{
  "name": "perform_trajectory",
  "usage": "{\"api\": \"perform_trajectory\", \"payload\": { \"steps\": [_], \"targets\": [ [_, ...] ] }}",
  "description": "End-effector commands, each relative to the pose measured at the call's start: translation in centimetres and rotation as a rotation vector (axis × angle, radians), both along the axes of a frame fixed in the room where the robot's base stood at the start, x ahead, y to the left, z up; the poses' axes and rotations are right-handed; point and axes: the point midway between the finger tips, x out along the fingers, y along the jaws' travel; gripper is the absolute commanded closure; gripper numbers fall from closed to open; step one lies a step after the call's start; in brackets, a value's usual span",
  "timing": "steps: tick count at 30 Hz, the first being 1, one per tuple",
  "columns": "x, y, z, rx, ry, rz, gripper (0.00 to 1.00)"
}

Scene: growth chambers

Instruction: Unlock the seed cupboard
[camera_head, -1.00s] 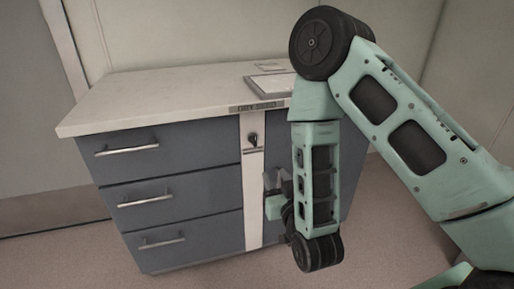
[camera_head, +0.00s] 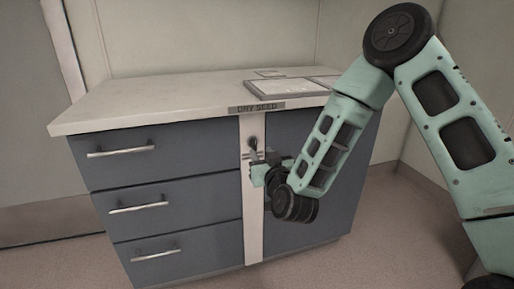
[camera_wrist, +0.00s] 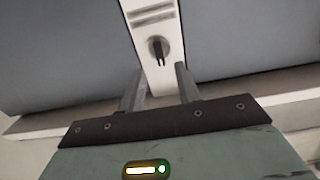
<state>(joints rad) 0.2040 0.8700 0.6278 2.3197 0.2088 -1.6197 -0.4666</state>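The seed cupboard (camera_head: 180,135) is a grey-blue unit with a pale top and a "DRY SEED" label (camera_head: 257,107) on its front edge. A white vertical strip (camera_head: 253,225) runs down its front and bears a small dark round lock (camera_head: 252,142) with a slim part sticking out, perhaps a key. My gripper (camera_head: 265,158) is just in front of the strip, by the lock. In the wrist view its two grey fingers (camera_wrist: 160,74) are apart with nothing between them. The lock (camera_wrist: 158,50) lies just beyond the fingertips, in line with the gap, and looks untouched.
Three drawers with bar handles (camera_head: 122,150) are left of the strip; a plain panel (camera_head: 335,165) is to its right. A flat tray-like item (camera_head: 285,88) lies on the top (camera_head: 170,97). The floor in front is clear.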

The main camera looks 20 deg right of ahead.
Motion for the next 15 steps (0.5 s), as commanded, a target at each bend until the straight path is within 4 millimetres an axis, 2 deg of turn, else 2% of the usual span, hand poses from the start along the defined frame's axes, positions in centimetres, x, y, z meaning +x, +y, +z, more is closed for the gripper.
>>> {"api": "perform_trajectory", "payload": {
  "steps": [3, 7, 15],
  "targets": [
    [2.2, -0.1, 0.1, 0.001, -0.002, -0.002, 0.67],
    [4.0, 0.0, -0.1, 0.001, 0.0, -0.002, 0.67],
    [5.4, 0.0, -0.1, 0.0, 0.001, 0.001, 0.67]
  ]
}}
